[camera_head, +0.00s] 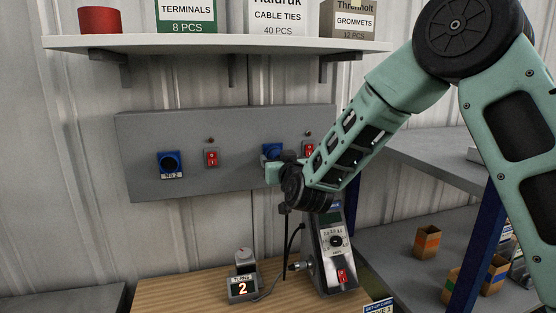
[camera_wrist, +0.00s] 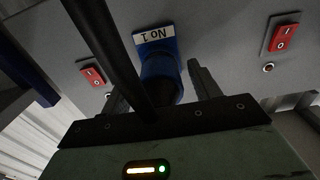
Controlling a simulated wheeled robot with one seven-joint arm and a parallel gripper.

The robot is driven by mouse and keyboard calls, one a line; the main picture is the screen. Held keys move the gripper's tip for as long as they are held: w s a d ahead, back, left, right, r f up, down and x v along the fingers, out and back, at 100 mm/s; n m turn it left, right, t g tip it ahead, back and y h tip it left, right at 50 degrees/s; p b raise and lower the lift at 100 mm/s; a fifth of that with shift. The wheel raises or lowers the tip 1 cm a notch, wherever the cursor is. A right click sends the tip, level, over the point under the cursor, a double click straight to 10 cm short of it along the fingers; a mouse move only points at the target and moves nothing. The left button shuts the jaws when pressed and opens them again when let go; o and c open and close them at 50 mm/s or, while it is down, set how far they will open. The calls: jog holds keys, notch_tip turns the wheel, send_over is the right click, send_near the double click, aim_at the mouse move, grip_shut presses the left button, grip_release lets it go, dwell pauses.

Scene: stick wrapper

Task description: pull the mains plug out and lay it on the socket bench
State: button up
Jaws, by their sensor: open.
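The blue mains plug (camera_wrist: 162,88) sits at the blue socket labelled No 1 (camera_wrist: 155,38), which reads upside down in the wrist view. A thick black cable (camera_wrist: 105,40) crosses in front of it. My gripper (camera_wrist: 152,78) is open, with one finger on each side of the plug; I cannot tell whether they touch it. In the head view my gripper (camera_head: 273,163) is at the right-hand blue socket (camera_head: 272,150) on the grey wall panel and hides most of the plug. The wooden bench (camera_head: 190,289) is below.
A second blue socket, No 2 (camera_head: 170,163), and a red switch (camera_head: 211,158) are to the left. On the bench stand a machine with a dial (camera_head: 336,250) and a small display reading 2 (camera_head: 243,288). A shelf (camera_head: 220,44) with boxes hangs above. The bench's left part is clear.

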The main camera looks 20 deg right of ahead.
jog(key=shift+b, duration=0.35)
dwell(0.4)
jog(key=c, duration=1.1)
jog(key=shift+o, duration=0.2)
jog(key=shift+s, duration=0.1)
jog(key=shift+s+b, duration=0.45)
jog(key=shift+s, duration=0.8)
jog(key=shift+s+b, duration=0.75)
jog(key=shift+s, duration=1.3)
